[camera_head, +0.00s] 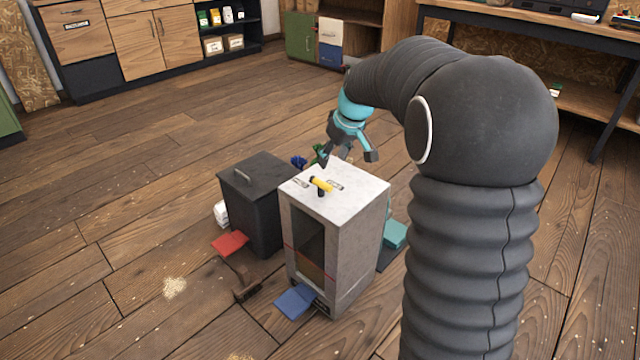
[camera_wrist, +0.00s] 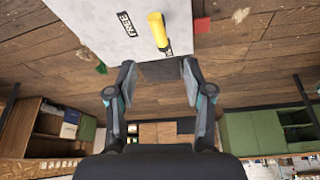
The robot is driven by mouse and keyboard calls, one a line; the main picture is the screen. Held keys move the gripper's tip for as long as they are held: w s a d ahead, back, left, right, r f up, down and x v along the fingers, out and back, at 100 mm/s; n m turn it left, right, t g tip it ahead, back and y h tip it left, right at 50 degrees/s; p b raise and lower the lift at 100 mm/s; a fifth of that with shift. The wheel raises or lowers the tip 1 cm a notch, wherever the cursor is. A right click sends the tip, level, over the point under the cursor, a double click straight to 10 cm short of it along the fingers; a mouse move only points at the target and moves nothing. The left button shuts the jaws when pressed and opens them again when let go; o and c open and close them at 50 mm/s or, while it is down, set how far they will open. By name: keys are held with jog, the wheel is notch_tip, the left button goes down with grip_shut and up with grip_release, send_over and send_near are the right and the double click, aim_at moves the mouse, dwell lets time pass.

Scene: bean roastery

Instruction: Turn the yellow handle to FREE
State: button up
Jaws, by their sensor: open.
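The yellow handle (camera_head: 321,184) sits on the white top of a grey cabinet (camera_head: 345,240). In the head view it lies between two small labels, too small to read. In the wrist view the yellow handle (camera_wrist: 157,31) runs nearly straight up the picture. My gripper (camera_head: 348,157) is above the far side of the cabinet top, apart from the handle. Its fingers (camera_wrist: 158,80) are spread, with nothing between them.
A dark lidded bin (camera_head: 255,215) stands left of the cabinet. A red piece (camera_head: 229,243), a blue piece (camera_head: 295,301) and a teal block (camera_head: 395,234) lie low around them. A workbench (camera_head: 590,60) stands at the right. The wooden floor at left is mostly clear.

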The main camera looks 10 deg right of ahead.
aim_at(323, 182)
jog(key=x, duration=1.4)
jog(key=shift+w+b, duration=0.15)
jog(key=shift+b, duration=0.2)
jog(key=shift+r, duration=0.1)
